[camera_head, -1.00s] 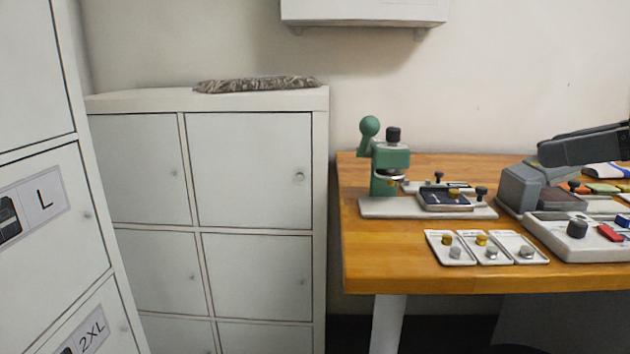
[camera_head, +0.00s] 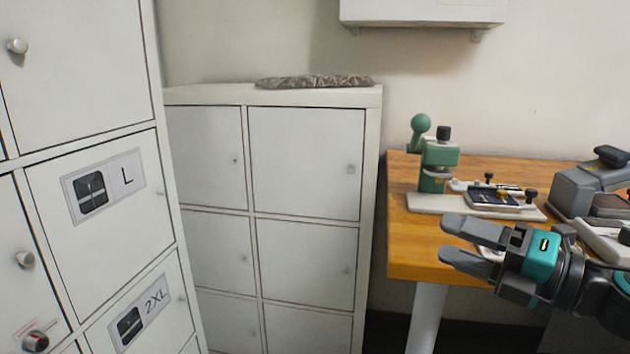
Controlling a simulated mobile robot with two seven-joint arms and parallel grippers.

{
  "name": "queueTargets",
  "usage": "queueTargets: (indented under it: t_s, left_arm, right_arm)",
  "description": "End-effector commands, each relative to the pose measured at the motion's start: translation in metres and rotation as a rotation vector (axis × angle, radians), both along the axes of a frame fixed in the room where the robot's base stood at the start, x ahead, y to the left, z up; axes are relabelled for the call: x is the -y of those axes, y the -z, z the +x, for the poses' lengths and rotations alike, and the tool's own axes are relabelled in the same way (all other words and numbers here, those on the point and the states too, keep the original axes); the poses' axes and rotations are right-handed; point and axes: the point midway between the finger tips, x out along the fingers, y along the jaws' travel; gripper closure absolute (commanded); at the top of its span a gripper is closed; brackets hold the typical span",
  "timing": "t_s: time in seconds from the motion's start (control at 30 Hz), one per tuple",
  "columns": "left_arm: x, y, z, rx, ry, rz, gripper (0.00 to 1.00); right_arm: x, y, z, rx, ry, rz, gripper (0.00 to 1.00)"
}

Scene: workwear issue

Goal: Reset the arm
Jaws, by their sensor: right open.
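My right gripper (camera_head: 457,243) reaches in from the right, in front of the wooden table's front edge. Its two grey fingers point left and stand apart, with nothing between them. Behind the fingers is a teal and black body, and the black arm runs off to the lower right. My left gripper is not in view.
The wooden table (camera_head: 420,262) holds a green press (camera_head: 438,170) and a grey machine (camera_head: 580,190). White lockers (camera_head: 100,225) labelled L and 2XL stand at the left. A low white cabinet (camera_head: 305,165) bears a folded grey-brown cloth (camera_head: 315,82). A white box (camera_head: 425,10) hangs above.

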Motion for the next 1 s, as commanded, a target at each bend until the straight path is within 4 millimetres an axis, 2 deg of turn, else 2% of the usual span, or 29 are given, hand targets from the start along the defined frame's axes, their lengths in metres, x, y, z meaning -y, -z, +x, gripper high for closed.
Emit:
queueTargets:
  t_s: [0.03,0.17,0.37,0.5,0.7,0.87,0.9,0.93,1.0]
  left_arm:
    - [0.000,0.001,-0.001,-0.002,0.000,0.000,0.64]
    - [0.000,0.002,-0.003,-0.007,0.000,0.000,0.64]
    - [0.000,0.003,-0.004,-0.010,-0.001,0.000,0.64]
    - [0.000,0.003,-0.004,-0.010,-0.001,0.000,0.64]
    - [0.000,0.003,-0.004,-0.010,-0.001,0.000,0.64]
    - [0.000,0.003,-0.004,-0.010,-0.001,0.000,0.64]
    - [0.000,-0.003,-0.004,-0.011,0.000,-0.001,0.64]
    - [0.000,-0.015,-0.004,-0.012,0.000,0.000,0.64]
    - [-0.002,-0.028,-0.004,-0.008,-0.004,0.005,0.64]
  right_arm:
    - [-0.010,0.021,0.002,-0.087,0.022,0.120,0.41]
    - [-0.022,0.069,0.003,-0.307,0.114,0.393,0.41]
    - [-0.032,0.160,-0.013,-0.678,0.319,0.795,0.41]
    - [-0.037,0.226,-0.043,-0.937,0.496,1.047,0.41]
    - [-0.047,0.300,-0.095,-1.226,0.730,1.312,0.41]
    - [-0.058,0.343,-0.142,-1.411,0.903,1.483,0.41]
    - [-0.060,0.345,-0.150,-1.440,0.936,1.511,0.41]
    - [-0.056,0.331,-0.147,-1.424,0.927,1.499,0.41]
    - [-0.053,0.320,-0.147,-1.414,0.931,1.493,0.41]
